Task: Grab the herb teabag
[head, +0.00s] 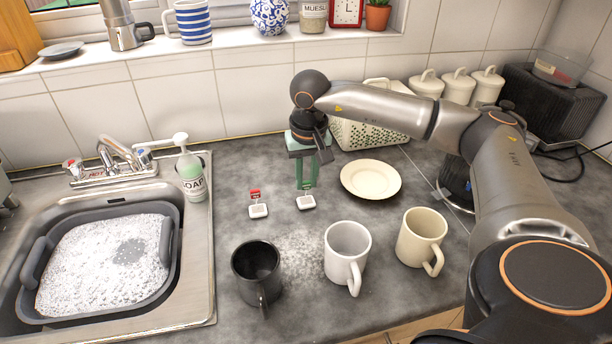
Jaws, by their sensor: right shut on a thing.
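My right gripper (307,184) reaches down to the counter from above, its green fingers closed. It is shut on the herb teabag (306,203), a small pale bag just below the fingertips. Its tag is mostly hidden by the fingers. I cannot tell whether the bag still touches the counter. A second teabag (258,211) with a red tag lies on the counter just to the left. My left gripper is not in view.
A black mug (256,270), a white mug (346,250) and a cream mug (420,238) stand in front. A cream plate (370,179) lies to the right. The soapy sink (200,300) and a soap bottle (191,175) are to the left. A perforated basket (365,135) stands behind.

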